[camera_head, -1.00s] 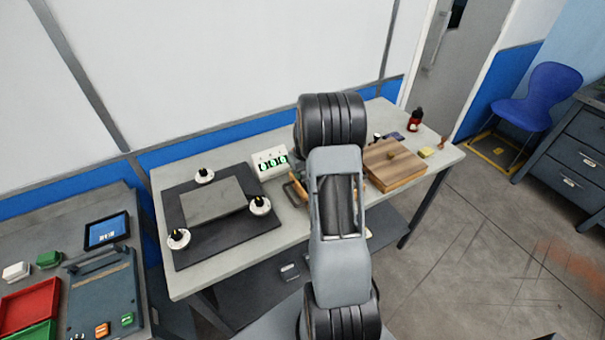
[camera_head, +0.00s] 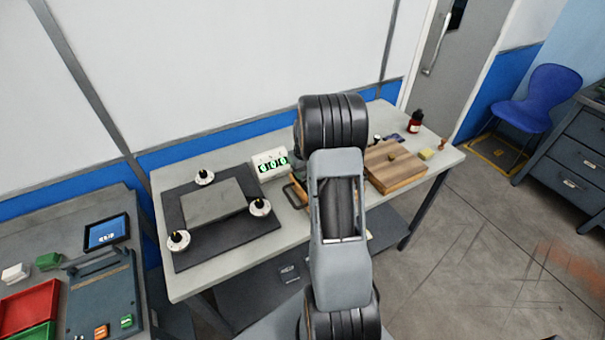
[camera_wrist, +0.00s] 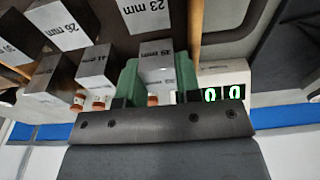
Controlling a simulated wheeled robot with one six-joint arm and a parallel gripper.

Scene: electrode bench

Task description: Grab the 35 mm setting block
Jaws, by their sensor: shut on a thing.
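In the wrist view my gripper (camera_wrist: 157,84) has its two green fingers on either side of a grey metal block (camera_wrist: 157,56), shut on it. Its small label is blurred and seems to read 35 mm. Other grey labelled blocks stand close by: a 23 mm block (camera_wrist: 146,14), a 26 mm block (camera_wrist: 68,24) and a block (camera_wrist: 96,64) whose label looks like 41 mm. I cannot tell whether the held block is clear of its support. In the head view my own arm hides the gripper and the held block.
A digital readout (camera_head: 271,165) stands on the bench close to the blocks. Left of it is a dark plate (camera_head: 187,246) with several round knobs. A wooden board (camera_head: 398,182) and a small dark red bottle (camera_head: 415,124) are on the right. Blocks crowd the gripper.

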